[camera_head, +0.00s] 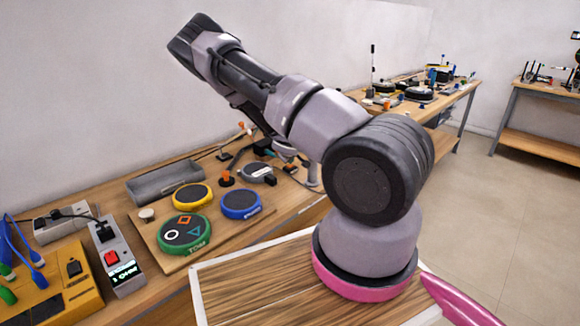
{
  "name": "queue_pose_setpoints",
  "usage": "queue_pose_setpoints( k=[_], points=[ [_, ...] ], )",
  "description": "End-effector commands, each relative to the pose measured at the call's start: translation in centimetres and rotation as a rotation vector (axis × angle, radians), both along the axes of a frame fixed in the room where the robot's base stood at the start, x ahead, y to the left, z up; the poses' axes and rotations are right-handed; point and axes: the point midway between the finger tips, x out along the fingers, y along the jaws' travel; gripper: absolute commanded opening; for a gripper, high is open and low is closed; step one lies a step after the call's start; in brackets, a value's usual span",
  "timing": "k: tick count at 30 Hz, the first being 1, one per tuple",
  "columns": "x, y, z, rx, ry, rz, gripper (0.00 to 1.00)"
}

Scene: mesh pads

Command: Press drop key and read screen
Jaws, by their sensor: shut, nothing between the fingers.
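A narrow grey box (128,286) stands on the bench at the lower left. It carries a red key (111,258) and a small lit screen (123,273), whose pale characters are too small to read surely. A black part with a cable sits at its far end. I cannot tell which key is the drop key. My arm rises from its pink-ringed base and reaches to the upper left, high over the bench and well apart from the grey box. My gripper's fingers cannot be made out; the arm may hide them.
Right of the box, a wooden board (150,236) bears round green (170,248), yellow (193,205) and blue (241,213) pads. A yellow box (85,300) with cables stands at left. A grey tray (165,183) and small tools lie behind. Other benches stand at far right.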

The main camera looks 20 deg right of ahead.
Motion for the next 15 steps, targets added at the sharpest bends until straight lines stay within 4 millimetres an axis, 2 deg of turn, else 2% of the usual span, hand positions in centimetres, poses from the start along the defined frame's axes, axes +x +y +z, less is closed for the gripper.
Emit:
queue_pose_setpoints(
  k=[15],
  points=[
    [-0.01,-0.01,-0.52,0.001,0.000,-0.001,0.00]
  ],
)
